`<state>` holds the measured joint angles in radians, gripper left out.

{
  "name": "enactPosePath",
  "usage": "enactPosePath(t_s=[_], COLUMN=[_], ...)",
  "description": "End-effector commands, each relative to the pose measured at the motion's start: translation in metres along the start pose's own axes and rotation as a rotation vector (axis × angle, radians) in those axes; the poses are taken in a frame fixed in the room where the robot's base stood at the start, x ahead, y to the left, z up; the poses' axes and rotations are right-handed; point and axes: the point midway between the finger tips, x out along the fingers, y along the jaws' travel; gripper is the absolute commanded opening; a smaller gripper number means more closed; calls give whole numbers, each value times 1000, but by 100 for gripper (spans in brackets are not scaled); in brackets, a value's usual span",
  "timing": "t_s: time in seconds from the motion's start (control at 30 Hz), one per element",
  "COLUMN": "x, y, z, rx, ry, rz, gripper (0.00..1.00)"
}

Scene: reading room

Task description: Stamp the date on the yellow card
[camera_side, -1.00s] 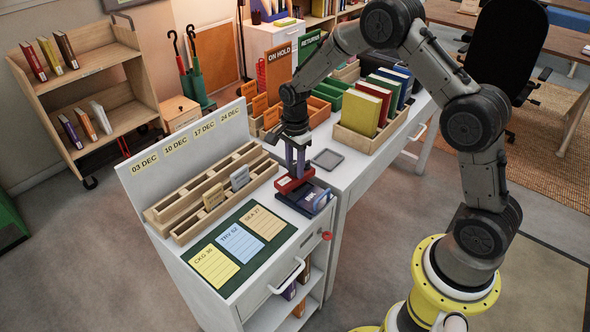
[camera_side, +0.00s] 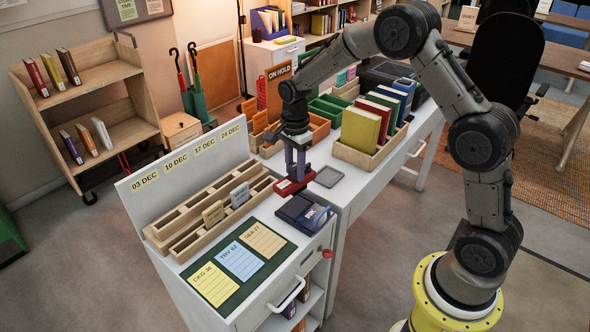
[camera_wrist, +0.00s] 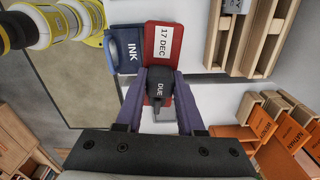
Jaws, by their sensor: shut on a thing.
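My gripper (camera_side: 297,168) is shut on a date stamp with a red body (camera_side: 293,185). In the wrist view, the stamp's dark handle (camera_wrist: 158,88) marked "DUE" sits between the fingers, and its label reads "17 DEC" (camera_wrist: 164,42). The stamp is held above the counter, beside the dark blue ink pad (camera_side: 300,212), which also shows in the wrist view (camera_wrist: 126,53). The yellow card (camera_side: 214,284), marked "CKG 36", lies flat at the near-left end of a green mat (camera_side: 236,299). The stamp is away from it. The stamp's underside is hidden.
A blue card (camera_side: 240,261) and an orange card (camera_side: 263,239) lie beside the yellow one. A wooden rack (camera_side: 186,238) and a date board (camera_side: 150,195) stand behind the mat. A grey tray (camera_side: 330,177) and a book crate (camera_side: 358,155) are to the right.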

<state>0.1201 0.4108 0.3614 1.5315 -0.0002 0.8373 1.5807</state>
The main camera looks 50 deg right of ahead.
Motion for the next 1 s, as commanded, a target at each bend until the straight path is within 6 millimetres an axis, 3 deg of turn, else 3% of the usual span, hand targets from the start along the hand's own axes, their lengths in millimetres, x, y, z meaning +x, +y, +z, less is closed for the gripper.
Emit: enactPosePath(t_s=[0.2, 0.33, 0.47, 0.63, 0.8, 1.0], x=[-6, -8, -8, -6, -2, 4], y=[-6, -16, -23, -20, -4, 22], z=[1, 30, 79, 155, 226, 285], rx=[-43, -137, -266, -448, -608, -731], ry=[0, 0, -1, -1, -2, -3], rz=[-2, -5, -9, -10, -11, -10], gripper=[0, 0, 0, 0, 0, 0])
